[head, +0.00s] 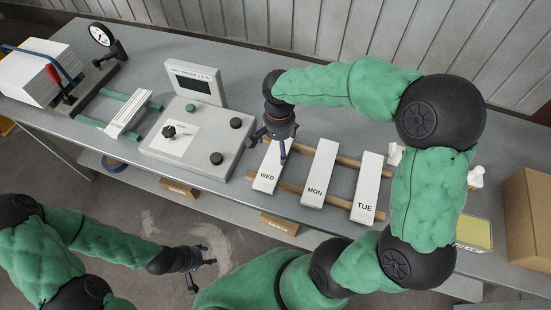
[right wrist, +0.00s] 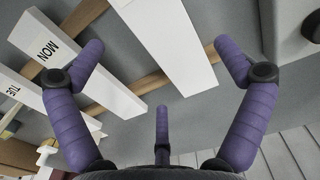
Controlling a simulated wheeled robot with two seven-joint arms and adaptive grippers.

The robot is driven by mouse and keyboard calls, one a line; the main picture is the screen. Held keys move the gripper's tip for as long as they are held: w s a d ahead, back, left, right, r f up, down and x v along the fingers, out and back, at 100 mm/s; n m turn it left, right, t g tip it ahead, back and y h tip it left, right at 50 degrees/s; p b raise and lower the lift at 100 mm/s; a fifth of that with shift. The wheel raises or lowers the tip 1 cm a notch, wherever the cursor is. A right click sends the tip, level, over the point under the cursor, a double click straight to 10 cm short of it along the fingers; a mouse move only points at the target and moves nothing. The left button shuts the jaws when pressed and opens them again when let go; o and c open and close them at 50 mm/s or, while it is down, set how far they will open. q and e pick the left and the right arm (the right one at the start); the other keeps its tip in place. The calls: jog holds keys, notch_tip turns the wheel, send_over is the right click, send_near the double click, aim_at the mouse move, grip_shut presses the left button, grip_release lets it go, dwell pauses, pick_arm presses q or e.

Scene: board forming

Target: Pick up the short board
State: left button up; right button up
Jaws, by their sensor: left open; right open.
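Three white boards lie across two wooden rails: the WED board (head: 267,176), the MON board (head: 319,175) and the TUE board (head: 367,188). None is labelled short. My right gripper (head: 270,142) is open over the far end of the WED board, partly hiding it. In the right wrist view this board (right wrist: 168,48) lies between the spread fingers with space on both sides; the MON board (right wrist: 48,62) is beside it. A smaller white piece (head: 128,116) lies across green rails at the left. My left gripper (head: 203,262) is open and empty, in front of the table.
A grey control box (head: 190,150) with knobs and a display stands close left of the WED board. A dial gauge (head: 101,35) and a white stack (head: 40,75) are at the far left. A cardboard box (head: 527,215) is at the right. A corrugated wall (head: 300,25) runs behind.

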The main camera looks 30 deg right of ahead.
aim_at(279, 158)
jog(key=shift+s+d+f+b, duration=0.1)
jog(key=shift+f+b, duration=0.45)
jog(key=shift+f, duration=1.05)
jog(key=shift+d+f+b, duration=0.1)
jog(key=shift+f+b, duration=0.45)
jog(key=shift+f, duration=1)
jog(key=c, duration=1.1)
